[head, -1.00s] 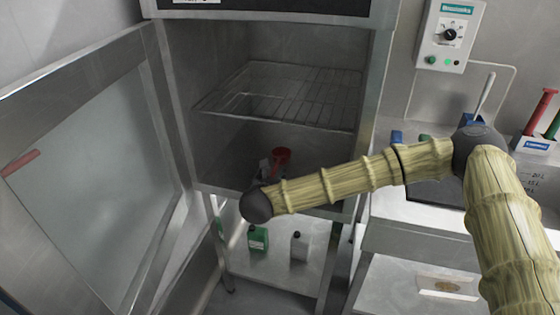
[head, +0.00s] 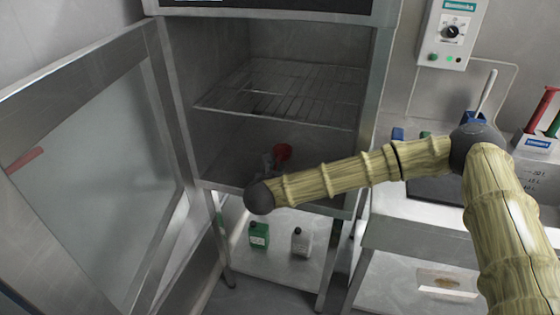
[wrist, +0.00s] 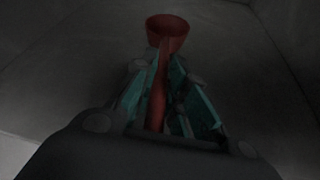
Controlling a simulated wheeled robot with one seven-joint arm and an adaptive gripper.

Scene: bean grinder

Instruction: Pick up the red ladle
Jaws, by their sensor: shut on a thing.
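The red ladle shows in the wrist view with its round bowl (wrist: 168,32) at the top and its handle running down between the fingers. My gripper (wrist: 160,75) is shut on the ladle's handle, with one teal-padded finger on each side. In the head view the ladle's red bowl (head: 282,152) is inside the lower part of the open cabinet, just beyond my gripper (head: 270,160). My wrist hides most of the gripper and the handle there. I cannot tell whether the ladle touches the cabinet floor.
The cabinet (head: 381,90) has a wire rack (head: 290,92) above my gripper. Its glass door (head: 95,170) stands open at the left. A counter (head: 385,205) is at the right.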

